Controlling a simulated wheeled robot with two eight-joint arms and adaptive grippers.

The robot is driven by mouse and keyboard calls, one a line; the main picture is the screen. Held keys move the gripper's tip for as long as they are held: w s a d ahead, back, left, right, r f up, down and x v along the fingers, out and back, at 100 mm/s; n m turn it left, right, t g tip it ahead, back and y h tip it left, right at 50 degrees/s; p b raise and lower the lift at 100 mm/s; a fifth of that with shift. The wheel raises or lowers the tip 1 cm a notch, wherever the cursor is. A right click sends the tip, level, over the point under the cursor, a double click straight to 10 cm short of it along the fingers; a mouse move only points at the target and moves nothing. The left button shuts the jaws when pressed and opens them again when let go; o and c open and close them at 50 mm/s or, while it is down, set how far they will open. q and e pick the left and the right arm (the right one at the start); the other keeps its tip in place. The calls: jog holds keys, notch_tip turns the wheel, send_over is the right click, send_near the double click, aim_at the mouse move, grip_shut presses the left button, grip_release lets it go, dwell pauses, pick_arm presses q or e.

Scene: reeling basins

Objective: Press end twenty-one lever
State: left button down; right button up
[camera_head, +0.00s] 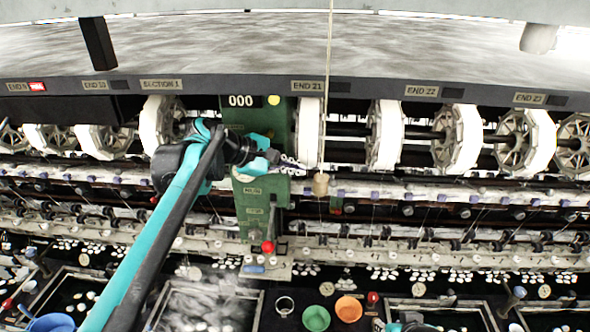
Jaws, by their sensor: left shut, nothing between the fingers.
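The END 21 label (307,86) is on the dark rail right of the green post (262,110). A white reel (308,133) hangs below it. My left arm reaches up from the lower left. My left gripper (290,164) is shut and empty, in front of the green post, just left of the reel's lower edge. A wooden knob (320,184) hangs on a cord to the right of the gripper, apart from it in the picture. I cannot clearly pick out the end twenty-one lever; the gripper may hide part of that area.
A red-knobbed lever (267,247) stands at the post's foot. More white reels (385,135) line the shaft to the right. A teal part at the bottom edge is probably mine.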

pick_arm(q)
jog(key=s+a+f+m+y, duration=0.3)
jog(key=s+a+f+m, duration=0.15)
jog(key=s+f, duration=0.35)
jog(key=s+a+f+m+y, duration=0.35)
jog(key=s+f+m, duration=0.2)
jog(key=s, duration=0.45)
jog(key=s+a+f+m+y, duration=0.3)
jog(key=s+a+f+m, duration=0.15)
jog(key=s+f, duration=0.4)
notch_tip(320, 180, down, 38)
jog(key=b, duration=3.9)
jog(key=shift+s+a+f+t, duration=0.15)
jog(key=shift+s+f+t, duration=0.1)
jog(key=shift+s+t, duration=0.15)
